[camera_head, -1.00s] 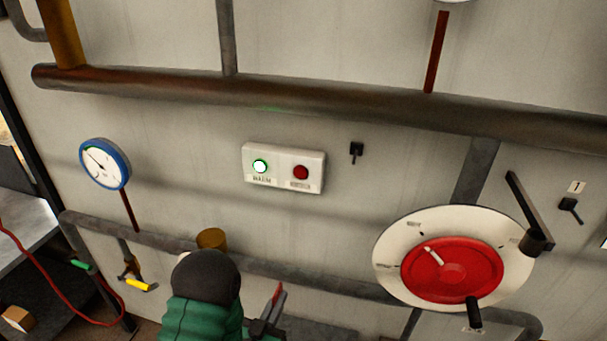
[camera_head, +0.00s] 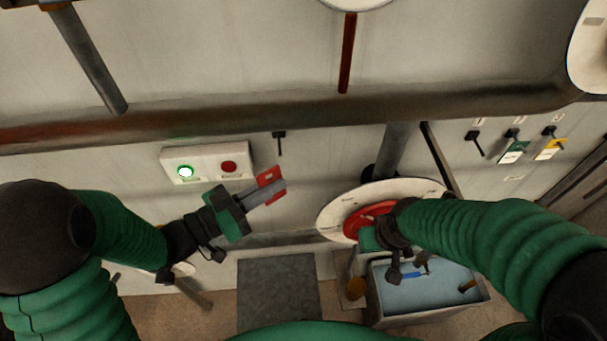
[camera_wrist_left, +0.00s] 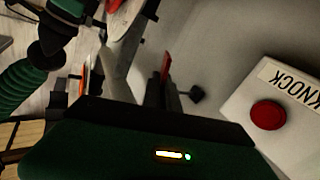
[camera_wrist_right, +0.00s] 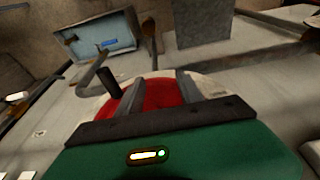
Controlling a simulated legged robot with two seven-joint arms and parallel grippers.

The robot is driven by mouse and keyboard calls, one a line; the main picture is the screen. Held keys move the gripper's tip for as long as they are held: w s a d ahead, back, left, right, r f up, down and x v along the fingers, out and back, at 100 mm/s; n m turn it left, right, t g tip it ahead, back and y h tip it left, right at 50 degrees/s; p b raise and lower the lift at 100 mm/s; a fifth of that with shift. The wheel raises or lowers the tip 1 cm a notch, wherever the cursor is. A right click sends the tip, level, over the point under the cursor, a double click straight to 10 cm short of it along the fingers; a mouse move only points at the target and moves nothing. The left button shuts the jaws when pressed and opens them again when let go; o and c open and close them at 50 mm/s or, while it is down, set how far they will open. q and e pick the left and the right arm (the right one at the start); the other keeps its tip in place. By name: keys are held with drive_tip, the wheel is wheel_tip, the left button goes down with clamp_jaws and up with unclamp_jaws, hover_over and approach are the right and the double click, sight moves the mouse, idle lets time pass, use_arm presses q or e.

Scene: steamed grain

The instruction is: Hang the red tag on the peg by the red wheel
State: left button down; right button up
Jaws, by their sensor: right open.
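The red tag (camera_head: 264,178) is held between the fingers of my left gripper (camera_head: 272,190), in front of the wall. It shows edge-on in the left wrist view (camera_wrist_left: 166,64). A black peg (camera_head: 279,136) is on the wall just above the tag, bare; it also shows in the left wrist view (camera_wrist_left: 196,93), apart from the tag. The red wheel (camera_head: 362,219) on its white disc is to the right, partly hidden by my right arm. My right gripper (camera_wrist_right: 158,88) is open, with the red wheel (camera_wrist_right: 160,93) beyond and between its fingers; contact is unclear.
A button box (camera_head: 207,162) with lit green and red buttons is left of the peg. More pegs are at right: one bare (camera_head: 474,138), others with a green tag (camera_head: 512,151) and a yellow tag (camera_head: 550,148). A blue-lined bin (camera_head: 425,312) stands below the wheel.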

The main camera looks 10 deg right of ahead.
drive_tip(key=s+a+r, duration=0.1)
drive_tip(key=s+a, duration=0.1)
drive_tip(key=a, duration=0.3)
use_arm(q)
drive_tip(key=w+x, duration=0.1)
drive_tip(key=x, duration=0.8)
use_arm(e)
drive_tip(key=w+d+f, duration=0.2)
drive_tip(key=d, duration=0.8)
use_arm(q)
drive_tip(key=w+a, duration=0.2)
drive_tip(key=a, duration=0.3)
drive_tip(key=shift+w+a+f, duration=0.2)
drive_tip(key=shift+a+f, duration=0.1)
drive_tip(key=shift+a, duration=0.05)
use_arm(e)
drive_tip(key=a, duration=0.4)
drive_tip(key=a+r, duration=0.1)
drive_tip(key=shift+s+a, duration=0.35)
drive_tip(key=shift+a, duration=0.05)
